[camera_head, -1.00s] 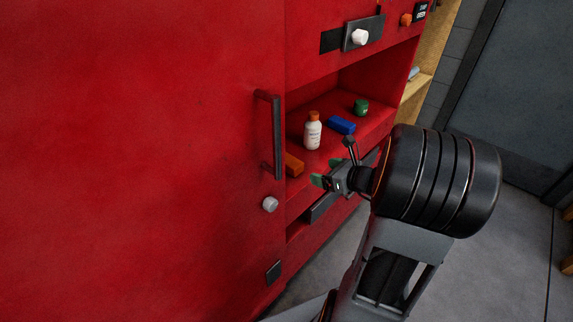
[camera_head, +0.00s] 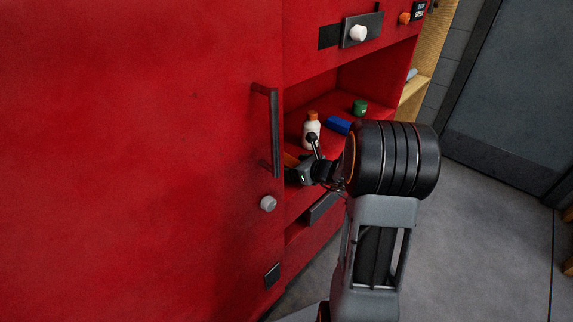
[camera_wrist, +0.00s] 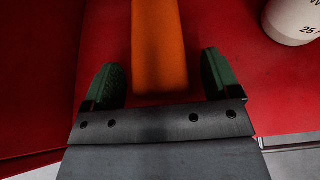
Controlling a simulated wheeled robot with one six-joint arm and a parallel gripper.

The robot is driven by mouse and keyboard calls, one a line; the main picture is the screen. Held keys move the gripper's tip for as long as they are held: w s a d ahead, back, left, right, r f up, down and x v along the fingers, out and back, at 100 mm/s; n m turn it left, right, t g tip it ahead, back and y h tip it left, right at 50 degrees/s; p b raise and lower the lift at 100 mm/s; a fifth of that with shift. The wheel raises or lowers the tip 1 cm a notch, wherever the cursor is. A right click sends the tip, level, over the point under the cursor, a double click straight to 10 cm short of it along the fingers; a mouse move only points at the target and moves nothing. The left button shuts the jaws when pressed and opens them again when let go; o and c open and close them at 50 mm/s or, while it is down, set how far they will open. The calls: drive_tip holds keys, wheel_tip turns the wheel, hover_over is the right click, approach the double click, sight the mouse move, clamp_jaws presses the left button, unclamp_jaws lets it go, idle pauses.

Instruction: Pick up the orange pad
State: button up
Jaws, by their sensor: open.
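The orange pad (camera_wrist: 159,45) lies on the red shelf in the wrist view, long side running away from me. My gripper (camera_wrist: 165,85) is open, with one green fingertip on each side of the pad's near end and a gap on both sides. In the head view the pad (camera_head: 291,160) shows only as a small orange patch at the shelf's left, mostly hidden behind my gripper (camera_head: 298,174) and the cabinet's edge.
A white bottle with an orange cap (camera_head: 311,131) stands right of the pad; its base shows in the wrist view (camera_wrist: 292,20). A blue block (camera_head: 339,125) and a green jar (camera_head: 360,107) sit farther right. A door handle (camera_head: 273,130) sticks out at left.

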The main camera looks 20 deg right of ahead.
drive_tip(key=shift+w, duration=0.15)
drive_tip(key=shift+c, duration=0.5)
drive_tip(key=c, duration=0.9)
